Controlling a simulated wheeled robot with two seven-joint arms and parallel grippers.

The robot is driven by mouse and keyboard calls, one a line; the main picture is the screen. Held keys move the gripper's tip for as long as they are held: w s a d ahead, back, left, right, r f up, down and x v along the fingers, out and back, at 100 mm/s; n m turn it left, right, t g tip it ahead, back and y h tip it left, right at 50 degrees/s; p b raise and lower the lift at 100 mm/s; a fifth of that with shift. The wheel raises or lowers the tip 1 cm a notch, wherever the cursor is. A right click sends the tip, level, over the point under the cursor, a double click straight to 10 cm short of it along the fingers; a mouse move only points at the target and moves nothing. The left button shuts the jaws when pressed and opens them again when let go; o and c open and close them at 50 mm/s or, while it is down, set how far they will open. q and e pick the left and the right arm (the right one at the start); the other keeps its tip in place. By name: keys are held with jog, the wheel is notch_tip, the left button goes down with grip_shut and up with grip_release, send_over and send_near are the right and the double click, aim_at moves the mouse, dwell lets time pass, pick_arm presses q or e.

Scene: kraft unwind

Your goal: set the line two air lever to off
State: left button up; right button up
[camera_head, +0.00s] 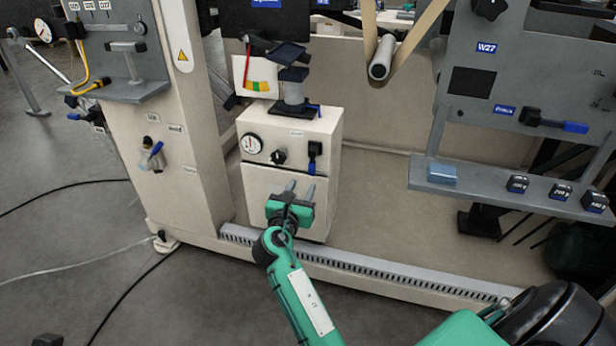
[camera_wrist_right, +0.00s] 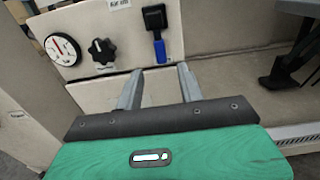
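A lever with a black body and a blue handle pointing down (camera_head: 312,160) is on the front of the cream box, right of a black knob (camera_head: 279,156) and a white gauge (camera_head: 251,143). It also shows in the right wrist view (camera_wrist_right: 159,46). A label above it is too small to read surely, so I cannot tell which line it serves. My right gripper (camera_head: 301,189) is below the lever, in front of the box's lower panel, with its two fingers apart and nothing between them. In the right wrist view its fingertips (camera_wrist_right: 161,73) are apart below the lever. My left gripper is out of view.
Another blue-handled valve (camera_head: 154,151) is on the left cabinet. A horizontal blue-tipped lever (camera_head: 553,122) is on the grey right panel, above a shelf (camera_head: 485,196) with several small blocks. A slotted rail (camera_head: 370,272) runs along the machine's base. Cables lie on the floor at left.

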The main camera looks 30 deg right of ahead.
aim_at(311, 169)
jog(key=b+x, duration=0.2)
jog(key=x, duration=0.6)
jog(key=shift+w+d, duration=0.1)
jog(key=shift+w, duration=0.05)
grip_shut()
